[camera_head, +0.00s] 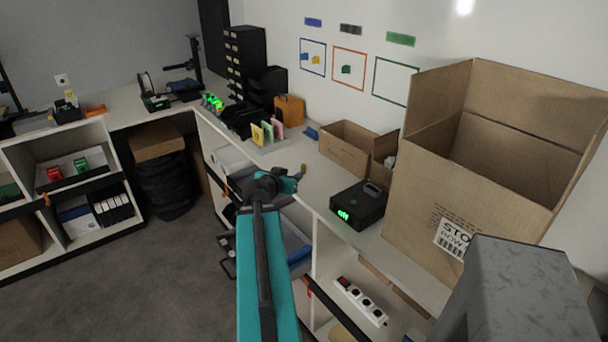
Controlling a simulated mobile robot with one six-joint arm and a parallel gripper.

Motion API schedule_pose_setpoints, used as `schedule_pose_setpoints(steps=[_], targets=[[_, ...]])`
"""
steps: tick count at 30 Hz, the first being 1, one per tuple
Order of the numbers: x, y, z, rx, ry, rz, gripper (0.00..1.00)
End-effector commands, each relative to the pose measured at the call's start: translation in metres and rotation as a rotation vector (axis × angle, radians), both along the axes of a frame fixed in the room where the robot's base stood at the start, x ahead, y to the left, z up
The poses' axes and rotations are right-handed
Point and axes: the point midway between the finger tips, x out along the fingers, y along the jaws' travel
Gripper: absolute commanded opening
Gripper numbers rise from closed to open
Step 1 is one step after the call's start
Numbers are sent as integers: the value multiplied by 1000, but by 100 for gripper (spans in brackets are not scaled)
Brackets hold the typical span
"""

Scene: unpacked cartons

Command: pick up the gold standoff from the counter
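A small gold piece (303,168), which looks like the gold standoff, shows on the white counter (322,186) near its front edge. It is too small to make out its shape. My teal and black arm reaches up from the bottom of the view. My gripper (297,178) is at the counter's front edge, just below and left of the gold piece in the picture. The wrist hides most of the gripper, and I cannot see the fingers clearly. I cannot tell whether they touch the gold piece.
A black box with a green display (358,205) stands right of my gripper. A large open carton (478,195) fills the right side of the counter. A smaller carton (345,150) stands behind. Coloured cards (262,133) stand at the left. A blue item (311,133) lies farther back.

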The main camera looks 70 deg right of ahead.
Motion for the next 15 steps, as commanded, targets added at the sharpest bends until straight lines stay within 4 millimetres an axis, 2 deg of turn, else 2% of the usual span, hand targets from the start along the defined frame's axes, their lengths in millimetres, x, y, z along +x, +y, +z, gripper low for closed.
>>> schedule_pose_setpoints(steps=[4,15], targets=[[0,-1,-4,0,-2,4,36],[0,-39,-14,1,-1,2,36]])
